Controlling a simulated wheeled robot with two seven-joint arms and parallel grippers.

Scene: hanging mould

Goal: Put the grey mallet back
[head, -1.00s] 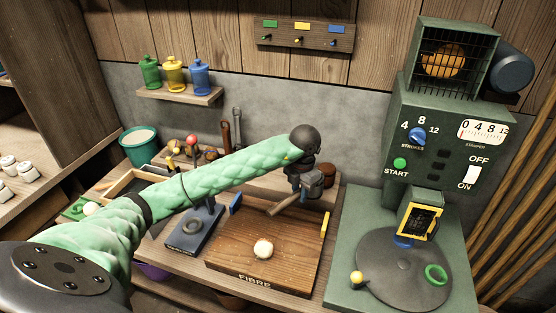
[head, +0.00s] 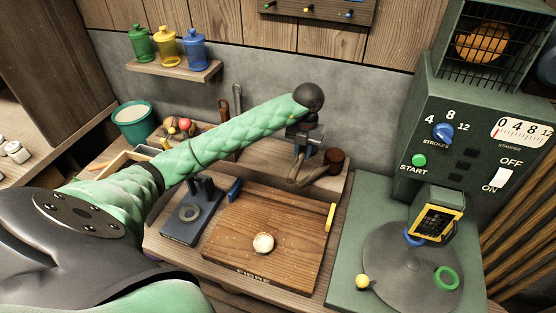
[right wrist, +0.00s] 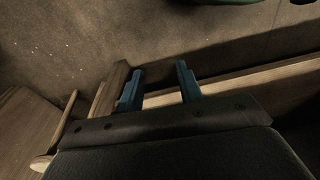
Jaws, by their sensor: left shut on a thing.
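My left gripper (head: 303,143) is at the back of the bench, right of centre in the head view, above the raised back ledge. It is shut on the grey mallet (head: 313,137). The mallet's grey head shows at the gripper and its wooden handle hangs down; the exact grip is hard to make out. A brown mallet (head: 335,158) sits on the ledge just to the right, close to the held one. My right gripper (right wrist: 159,76) shows in the right wrist view with its two blue fingers apart and nothing between them.
A wooden board (head: 262,235) with a pale ball (head: 263,243) lies in front. A blue stand (head: 193,212) is to its left. The green stamper machine (head: 440,160) stands at the right. A shelf (head: 170,78) with bottles hangs at the back left.

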